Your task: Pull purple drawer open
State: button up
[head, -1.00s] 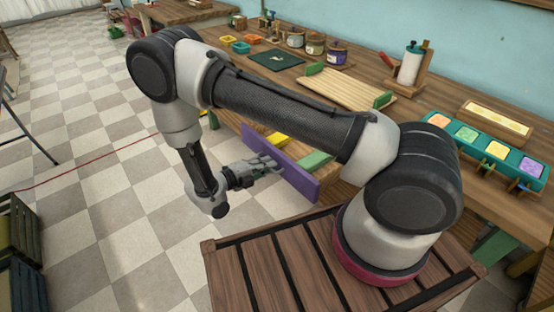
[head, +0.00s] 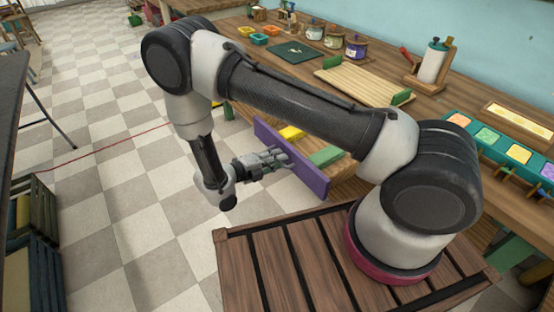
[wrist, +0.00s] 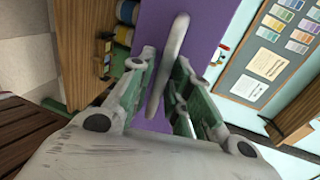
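The purple drawer (head: 300,165) stands pulled out from the wooden workbench in the head view. Yellow and green pieces show behind its front panel. In the wrist view its purple front (wrist: 202,28) fills the middle, with a pale bar handle (wrist: 178,38) across it. My gripper (head: 280,160) is at the drawer front; in the wrist view its fingers (wrist: 164,75) lie on both sides of the handle and look closed on it. The exact finger contact is partly hidden.
The workbench (head: 440,105) carries a ribbed wooden board (head: 365,80), jars (head: 334,40), a paper-roll holder (head: 432,62) and a teal tray (head: 500,148). Dark crates (head: 35,245) stand at the far left. The checkered floor (head: 120,200) between is clear.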

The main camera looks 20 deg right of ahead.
jog(key=v, duration=1.2)
jog(key=s+d+r+m+g+y, duration=0.1)
jog(key=s+d+m+g, duration=0.4)
jog(key=m, duration=0.7)
jog(key=s+d+r+m+g+y, duration=0.1)
jog(key=d+r+m+g+y, duration=0.2)
jog(key=r+m, duration=0.45)
jog(key=s+d+r+m+g+y, duration=0.1)
jog(key=s+d+r+m+y, duration=0.2)
jog(key=r+m, duration=0.5)
jog(key=s+d+r+m+t+y, duration=0.3)
jog(key=d+r+m, duration=0.3)
jog(key=d+r, duration=0.3)
jog(key=s+d+r+m+t+y, duration=0.4)
jog(key=d+r, duration=0.5)
jog(key=r, duration=0.4)
jog(key=shift+s+m+t+y, duration=0.3)
jog(key=shift+s+m+t, duration=0.2)
jog(key=shift+s+m, duration=0.55)
